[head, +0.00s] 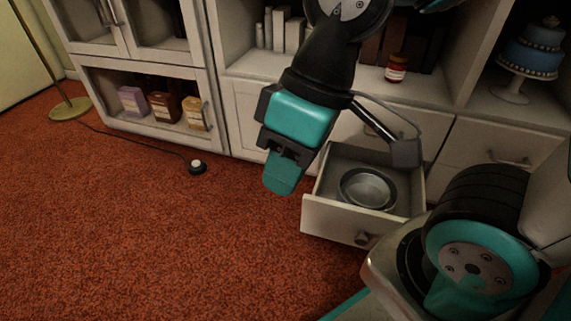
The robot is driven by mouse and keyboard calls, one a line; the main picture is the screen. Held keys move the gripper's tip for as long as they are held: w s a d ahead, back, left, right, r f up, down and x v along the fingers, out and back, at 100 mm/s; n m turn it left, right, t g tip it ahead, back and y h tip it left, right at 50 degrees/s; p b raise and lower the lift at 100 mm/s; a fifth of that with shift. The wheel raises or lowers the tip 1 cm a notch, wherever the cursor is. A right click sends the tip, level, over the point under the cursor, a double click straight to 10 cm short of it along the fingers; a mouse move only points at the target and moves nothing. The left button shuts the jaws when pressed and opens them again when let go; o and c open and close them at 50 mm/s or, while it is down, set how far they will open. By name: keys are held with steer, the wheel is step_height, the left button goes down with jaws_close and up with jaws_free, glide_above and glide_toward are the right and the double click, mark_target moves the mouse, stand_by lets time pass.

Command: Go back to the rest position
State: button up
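My gripper (281,176) is in the middle of the head view, pointing down, with a teal body and teal finger parts. It is in the air in front of the white cabinet, to the left of an open drawer (333,222). The fingers overlap in this view, so I cannot tell whether they are open or shut. I see no object between them. A round metal bowl or pan (367,189) lies inside the open drawer, apart from my gripper.
The white cabinet (245,110) runs along the back. On its shelves are a red-labelled jar (396,68) and a blue tiered cake (532,49) on a white stand (511,92). A foot switch (197,167) with a cord lies on the red carpet (130,235). The carpet at left is mostly clear.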

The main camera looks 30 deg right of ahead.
steer(key=shift+r, duration=0.1)
step_height(320, 180, up, 51)
steer(key=p, duration=5.1)
